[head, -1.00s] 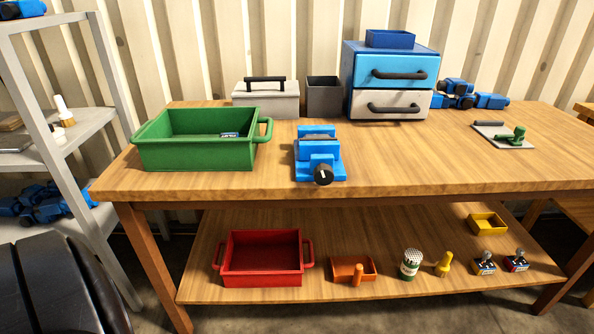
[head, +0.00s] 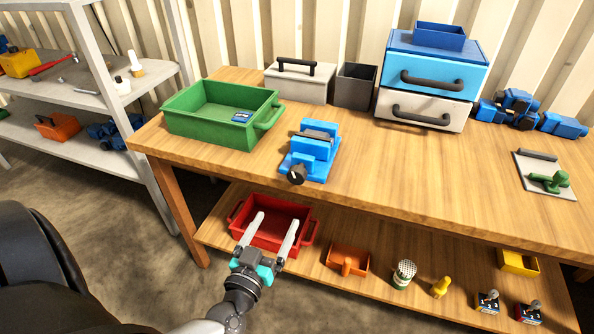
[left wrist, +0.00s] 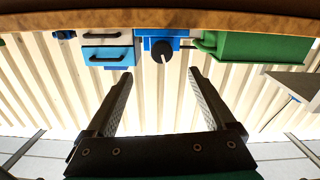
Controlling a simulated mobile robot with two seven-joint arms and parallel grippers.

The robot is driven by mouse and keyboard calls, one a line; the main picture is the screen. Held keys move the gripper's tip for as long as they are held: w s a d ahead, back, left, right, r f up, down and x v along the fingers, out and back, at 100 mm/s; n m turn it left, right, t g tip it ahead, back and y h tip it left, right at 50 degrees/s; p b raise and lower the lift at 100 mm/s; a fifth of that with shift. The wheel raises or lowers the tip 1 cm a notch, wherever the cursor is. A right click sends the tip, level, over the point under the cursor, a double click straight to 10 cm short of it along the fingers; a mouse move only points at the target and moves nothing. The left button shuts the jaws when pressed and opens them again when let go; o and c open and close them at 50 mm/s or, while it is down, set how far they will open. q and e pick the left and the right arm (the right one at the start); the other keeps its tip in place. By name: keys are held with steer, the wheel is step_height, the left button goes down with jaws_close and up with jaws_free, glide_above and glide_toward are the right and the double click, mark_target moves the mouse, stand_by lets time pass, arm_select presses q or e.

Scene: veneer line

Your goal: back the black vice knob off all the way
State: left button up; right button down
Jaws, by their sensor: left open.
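The blue vice (head: 314,148) stands on the wooden bench top near its front edge. Its black knob (head: 297,175) with a white mark faces the front of the bench. In the left wrist view, which appears upside down, the knob (left wrist: 162,51) shows beyond and between the fingers, in front of the blue vice body (left wrist: 148,33). My left gripper (head: 274,224) is open and empty, in front of the bench and lower than the knob, with the red bin behind it in the picture. Its two fingers also show in the left wrist view (left wrist: 160,80), apart from the knob. My right gripper is not seen.
A green bin (head: 215,125) stands left of the vice. A grey lidded box (head: 298,85), a dark open box (head: 355,86) and a blue drawer unit (head: 430,80) stand behind. The lower shelf holds a red bin (head: 236,212) and an orange bin (head: 345,256).

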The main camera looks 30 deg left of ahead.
mark_target(295, 180)
arm_select(q)
steer(key=b+x, duration=0.3)
steer(key=x, duration=1.2)
steer(key=shift+w+a+r, duration=0.1)
steer(key=shift+a+r, duration=0.05)
steer(key=shift+a, duration=0.1)
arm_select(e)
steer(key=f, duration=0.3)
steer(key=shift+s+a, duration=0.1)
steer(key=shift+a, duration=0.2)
arm_select(q)
steer(key=shift+c, duration=0.3)
steer(key=c, duration=1.3)
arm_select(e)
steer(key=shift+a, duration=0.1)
